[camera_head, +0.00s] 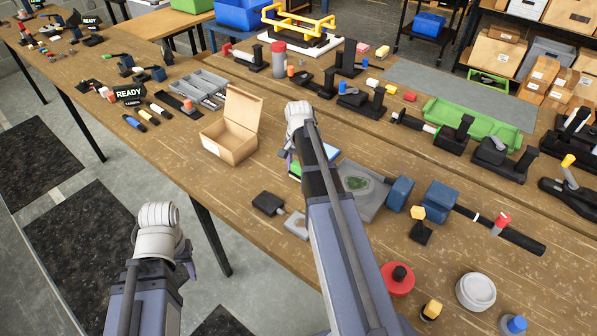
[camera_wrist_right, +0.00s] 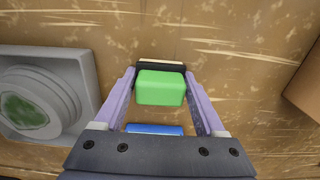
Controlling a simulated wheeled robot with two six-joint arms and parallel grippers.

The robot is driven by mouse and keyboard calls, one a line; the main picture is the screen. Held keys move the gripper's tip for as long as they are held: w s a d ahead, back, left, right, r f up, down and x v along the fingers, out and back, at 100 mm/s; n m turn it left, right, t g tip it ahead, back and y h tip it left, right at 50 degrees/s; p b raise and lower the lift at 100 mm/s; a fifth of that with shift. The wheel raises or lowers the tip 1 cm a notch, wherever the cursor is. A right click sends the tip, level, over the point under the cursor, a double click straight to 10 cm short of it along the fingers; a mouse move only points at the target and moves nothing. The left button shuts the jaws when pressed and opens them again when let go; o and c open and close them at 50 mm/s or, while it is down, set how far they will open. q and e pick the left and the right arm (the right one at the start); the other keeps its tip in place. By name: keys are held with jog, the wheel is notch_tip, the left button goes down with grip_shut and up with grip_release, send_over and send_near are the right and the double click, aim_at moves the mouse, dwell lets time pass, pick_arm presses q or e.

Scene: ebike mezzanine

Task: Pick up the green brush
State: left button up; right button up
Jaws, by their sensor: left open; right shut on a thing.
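The green brush shows in the right wrist view as a green block (camera_wrist_right: 161,88) between the two purple fingers of my right gripper (camera_wrist_right: 163,92), which is shut on it. A dark and pale strip lies just beyond the block, and a blue piece (camera_wrist_right: 155,129) shows on the near side. In the head view my right gripper (camera_head: 287,160) is low over the table, mostly hidden by my wrist and forearm. A green patch (camera_head: 295,170) shows beside it. My left gripper (camera_head: 190,262) hangs off the table's near side, apart from all objects; it is open and looks empty.
An open cardboard box (camera_head: 228,142) stands left of my right gripper. A grey block with a green oval (camera_head: 360,188) is to its right, with blue-headed tools (camera_head: 438,200) beyond. A dark block (camera_head: 268,203) lies near the front edge. Bare wood lies between.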

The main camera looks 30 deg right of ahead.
aim_at(298, 165)
jog(key=c, duration=0.5)
jog(key=shift+o, duration=0.2)
jog(key=shift+r, duration=0.15)
notch_tip(298, 165, up, 10)
jog(key=p, duration=1)
